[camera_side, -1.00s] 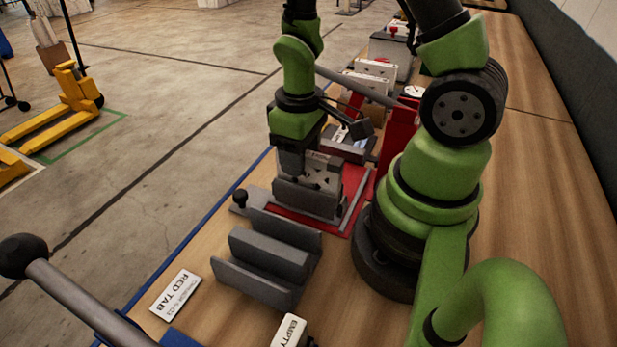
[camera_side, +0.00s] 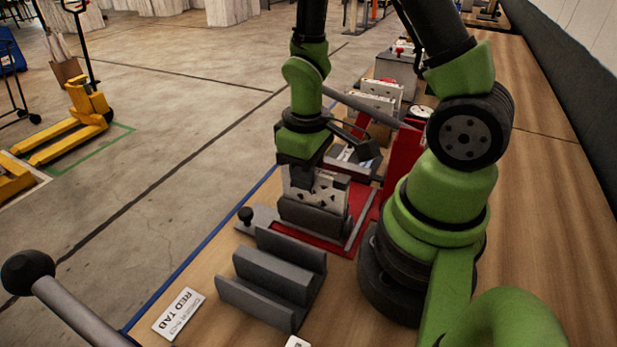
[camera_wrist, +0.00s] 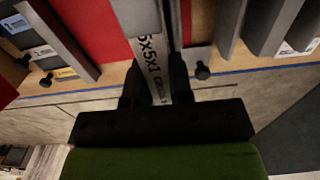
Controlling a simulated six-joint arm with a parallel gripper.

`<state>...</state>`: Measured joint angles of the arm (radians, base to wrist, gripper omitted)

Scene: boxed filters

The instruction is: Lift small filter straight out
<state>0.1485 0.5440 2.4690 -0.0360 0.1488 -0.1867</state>
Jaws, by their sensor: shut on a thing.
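The small filter (camera_side: 318,190), a thin white panel with dark marks, stands upright at the dark grey holder (camera_side: 310,217) on the red base in the side view. Much of its face shows above the holder; whether its lower edge is still inside I cannot tell. My gripper (camera_side: 315,172) is above the holder, shut on the filter's upper part. In the wrist view the filter's pale edge (camera_wrist: 149,55), marked "5x5x1", runs between the dark fingers of my gripper (camera_wrist: 155,85).
A grey slotted rack (camera_side: 272,275) stands in front, with a "RED TAB" card (camera_side: 178,314) to its left. A black knob (camera_side: 245,214) is left of the holder. A red upright panel (camera_side: 402,155) stands close to the right. Several boxed items (camera_side: 380,98) are behind.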

